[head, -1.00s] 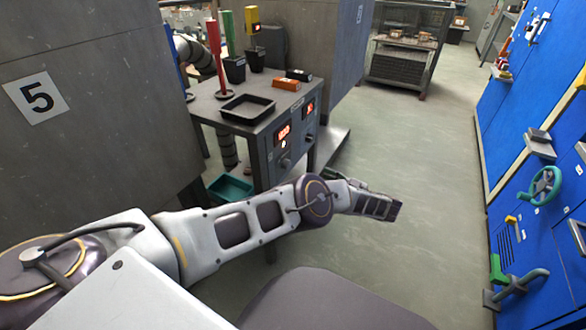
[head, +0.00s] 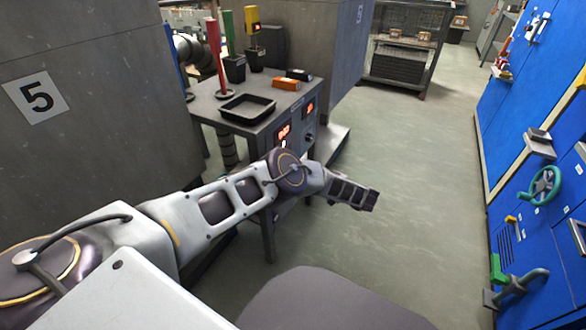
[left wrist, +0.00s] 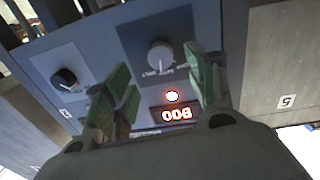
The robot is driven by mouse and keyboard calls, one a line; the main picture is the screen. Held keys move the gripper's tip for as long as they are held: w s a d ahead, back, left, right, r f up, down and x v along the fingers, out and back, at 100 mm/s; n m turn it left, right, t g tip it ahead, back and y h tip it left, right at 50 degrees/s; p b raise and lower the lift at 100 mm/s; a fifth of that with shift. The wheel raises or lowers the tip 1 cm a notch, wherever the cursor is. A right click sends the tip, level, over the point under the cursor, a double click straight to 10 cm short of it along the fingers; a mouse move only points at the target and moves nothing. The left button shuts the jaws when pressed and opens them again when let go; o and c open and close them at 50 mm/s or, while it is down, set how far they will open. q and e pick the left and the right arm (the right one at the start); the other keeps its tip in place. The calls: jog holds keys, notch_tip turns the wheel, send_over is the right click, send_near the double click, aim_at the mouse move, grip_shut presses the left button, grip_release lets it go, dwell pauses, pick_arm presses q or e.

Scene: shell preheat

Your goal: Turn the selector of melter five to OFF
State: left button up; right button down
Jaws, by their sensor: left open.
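The control panel of the bench shows upside down in the left wrist view. Melter five's selector (left wrist: 160,58) is a round grey knob above a lit red lamp (left wrist: 172,96) and a red digit display (left wrist: 177,114). Its pointer setting is too small to read. My left gripper (left wrist: 162,76) is open, its green-padded fingers on either side of the selector in the picture, and no contact is visible. In the head view, my left arm hides this selector and the fingers; the display (head: 284,130) shows above the arm. My right gripper is out of view.
A second, dark knob (left wrist: 65,79) sits on the same panel. The bench holds a black tray (head: 247,107), an orange box (head: 286,83) and cups with coloured tools. The grey wall marked 5 (head: 90,60) stands left. Blue cabinets (head: 535,150) line the right; the floor between is clear.

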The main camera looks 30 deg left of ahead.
pick_arm(q)
jog(key=a, duration=0.6)
jog(key=shift+w, duration=0.2)
jog(key=shift+a, duration=0.1)
jog(key=shift+c, duration=0.3)
jog(key=c, duration=1)
